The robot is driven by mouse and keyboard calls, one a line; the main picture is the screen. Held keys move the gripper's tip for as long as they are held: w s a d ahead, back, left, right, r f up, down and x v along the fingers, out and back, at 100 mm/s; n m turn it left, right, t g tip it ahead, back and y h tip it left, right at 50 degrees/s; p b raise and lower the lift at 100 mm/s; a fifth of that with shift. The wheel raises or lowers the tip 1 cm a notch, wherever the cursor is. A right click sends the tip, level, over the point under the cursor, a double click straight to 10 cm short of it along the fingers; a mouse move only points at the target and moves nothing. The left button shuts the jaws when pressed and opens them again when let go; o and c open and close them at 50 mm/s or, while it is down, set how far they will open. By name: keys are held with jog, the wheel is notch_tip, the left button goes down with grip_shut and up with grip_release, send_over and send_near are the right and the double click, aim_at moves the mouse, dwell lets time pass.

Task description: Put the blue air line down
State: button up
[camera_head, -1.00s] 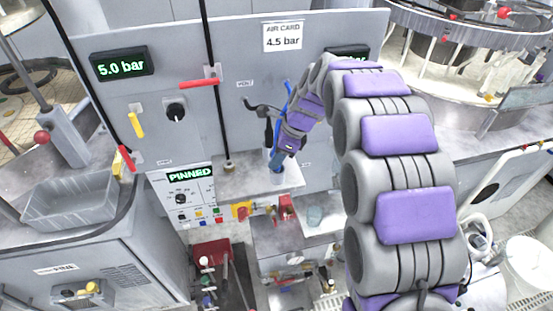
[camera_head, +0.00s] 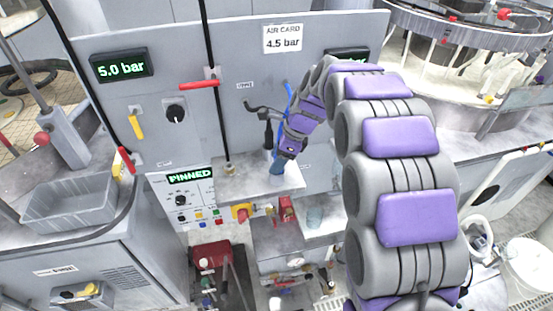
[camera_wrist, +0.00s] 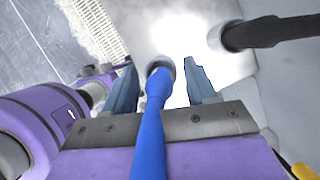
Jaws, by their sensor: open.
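The blue air line (camera_wrist: 151,130) runs up between my two fingers in the wrist view, its end at a pale round fitting. It also shows in the head view as a thin blue strand (camera_head: 288,92) beside my wrist. My gripper (camera_wrist: 158,82) is open, with a gap between each finger and the line. In the head view my gripper (camera_head: 277,160) is just above the small grey shelf (camera_head: 230,184) on the panel. Whether the line's end touches the shelf cannot be told.
A black-handled part (camera_head: 268,130) stands on the shelf just left of my gripper; a black rod also shows in the wrist view (camera_wrist: 270,33). The grey panel (camera_head: 250,60) rises behind.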

jog(key=p+v, duration=0.2)
jog(key=v, duration=0.9)
jog(key=s+d+f+n+h, duration=0.1)
jog(key=s+d+n, duration=0.3)
jog(key=s, duration=0.9)
jog(key=s+d+f+n+g+h, duration=0.1)
jog(key=s+d+n, duration=0.3)
jog(key=s+n, duration=0.4)
jog(key=s+d+f+n+g+h, duration=0.1)
jog(key=s+d+n, duration=0.3)
jog(key=s, duration=1.4)
jog(key=shift+s+f+n+h, duration=0.4)
jog(key=shift+f+n+h, duration=0.4)
jog(key=shift+n, duration=0.4)
jog(key=shift+d+f, duration=0.1)
jog(key=shift+f+b, duration=0.55)
